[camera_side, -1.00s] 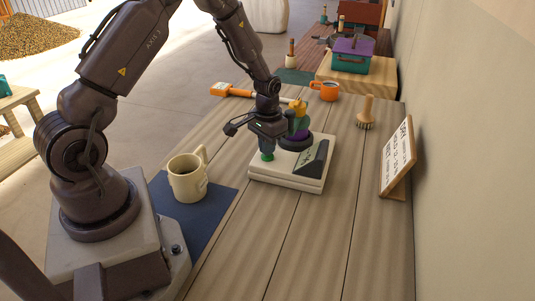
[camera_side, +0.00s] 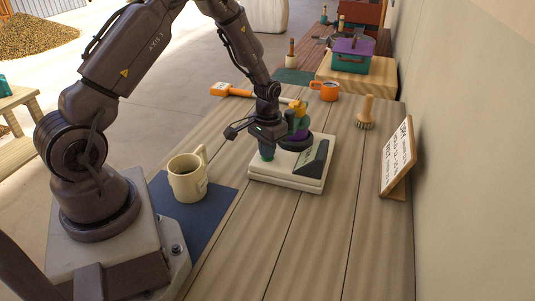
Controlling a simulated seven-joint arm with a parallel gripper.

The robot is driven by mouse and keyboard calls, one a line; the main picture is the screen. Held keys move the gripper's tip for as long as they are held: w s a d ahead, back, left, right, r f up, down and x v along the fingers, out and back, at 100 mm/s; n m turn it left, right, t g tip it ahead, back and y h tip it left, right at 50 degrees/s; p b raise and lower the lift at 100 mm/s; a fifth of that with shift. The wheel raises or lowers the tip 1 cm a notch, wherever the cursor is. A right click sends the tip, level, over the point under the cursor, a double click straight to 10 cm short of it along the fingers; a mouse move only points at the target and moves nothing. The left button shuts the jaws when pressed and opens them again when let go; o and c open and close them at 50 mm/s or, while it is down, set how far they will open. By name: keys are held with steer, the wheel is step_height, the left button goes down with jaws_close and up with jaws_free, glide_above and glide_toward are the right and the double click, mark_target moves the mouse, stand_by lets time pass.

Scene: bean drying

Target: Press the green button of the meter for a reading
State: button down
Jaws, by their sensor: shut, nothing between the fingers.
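The meter (camera_side: 285,182) is a low white box on the wooden table, with a dark sloped panel (camera_side: 314,158) on its right side. A dark round cup with purple on it (camera_side: 296,141) sits on its top, behind my gripper. My gripper (camera_side: 266,154) is shut and empty, pointing down over the left part of the meter's top. The green button (camera_side: 268,158) is mostly hidden by the fingertips, with only a little green showing. The fingertips are at or very near the button; I cannot tell whether it is pushed down.
A cream mug (camera_side: 187,180) stands on a blue mat (camera_side: 215,205) at the left. An orange mug (camera_side: 327,91), a brush (camera_side: 365,113) and an orange-handled brush (camera_side: 232,90) are farther back. A framed sign (camera_side: 397,158) stands at the right. The front table is clear.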

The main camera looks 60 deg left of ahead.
steer(key=shift+r, duration=2.75)
steer(key=s, duration=0.1)
steer(key=s+d+g, duration=0.1)
steer(key=shift+s, duration=0.3)
steer(key=s+d+r+m+t, duration=0.1)
steer(key=s+d+r, duration=0.3)
steer(key=r, duration=0.4)
steer(key=s+d+r+m+t, duration=0.1)
steer(key=s+d+r+t, duration=0.2)
steer(key=s+d+r, duration=0.2)
steer(key=s+d+r+m+t, duration=0.1)
steer(key=s+d+r, duration=0.4)
steer(key=r, duration=0.6)
steer(key=shift+s+t, duration=0.8)
steer(key=shift+s, duration=0.1)
steer(key=shift+r, duration=0.1)
